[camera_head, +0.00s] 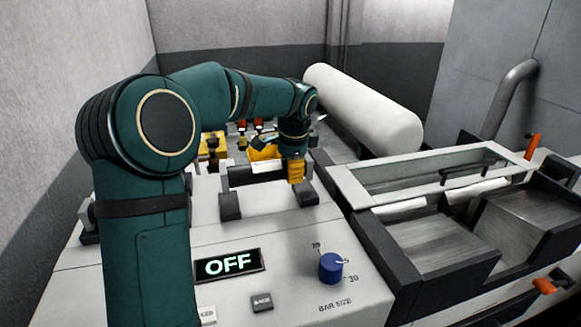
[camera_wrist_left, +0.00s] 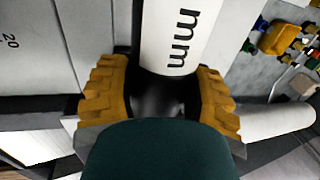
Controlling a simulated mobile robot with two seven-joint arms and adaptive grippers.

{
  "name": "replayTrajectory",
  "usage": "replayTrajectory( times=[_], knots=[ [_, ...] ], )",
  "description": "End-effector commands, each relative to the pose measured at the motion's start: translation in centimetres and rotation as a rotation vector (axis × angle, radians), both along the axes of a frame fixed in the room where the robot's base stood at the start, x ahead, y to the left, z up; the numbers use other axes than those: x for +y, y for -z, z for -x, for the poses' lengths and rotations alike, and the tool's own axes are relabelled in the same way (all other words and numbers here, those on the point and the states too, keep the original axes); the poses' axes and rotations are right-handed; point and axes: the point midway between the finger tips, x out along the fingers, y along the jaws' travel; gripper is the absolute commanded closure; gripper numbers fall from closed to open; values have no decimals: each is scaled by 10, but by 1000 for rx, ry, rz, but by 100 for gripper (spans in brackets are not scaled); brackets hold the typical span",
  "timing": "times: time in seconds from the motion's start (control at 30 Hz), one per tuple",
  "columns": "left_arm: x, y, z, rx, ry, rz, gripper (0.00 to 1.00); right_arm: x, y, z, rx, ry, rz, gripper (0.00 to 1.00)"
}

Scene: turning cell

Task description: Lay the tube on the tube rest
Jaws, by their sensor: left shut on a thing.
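My left gripper (camera_head: 296,170) is shut on the tube, which lies roughly level across the picture. In the left wrist view the two yellow fingers (camera_wrist_left: 158,100) stand on either side of the tube's dark part. The tube rest (camera_head: 230,206) has dark blocks at left and right on the light machine top. The tube is over or at the rest; I cannot tell whether they touch. The gripper hides the tube's right end.
A large white cylinder (camera_head: 365,108) lies behind, to the right. Yellow bins (camera_head: 213,146) with small parts stand behind the rest. In front are an OFF display (camera_head: 228,264) and a blue knob (camera_head: 331,267). A windowed cover (camera_head: 430,172) and metal trays fill the right.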

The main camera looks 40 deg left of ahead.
Motion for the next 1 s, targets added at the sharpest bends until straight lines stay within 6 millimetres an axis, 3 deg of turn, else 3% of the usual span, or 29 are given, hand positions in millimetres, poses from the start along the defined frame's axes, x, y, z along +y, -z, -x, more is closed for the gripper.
replayTrajectory(
  times=[1.0],
  knots=[
    [0, 9, 0, -1, 0, -1, 90, 0, 4, 0, 0, 0, 0, 0]
  ],
)
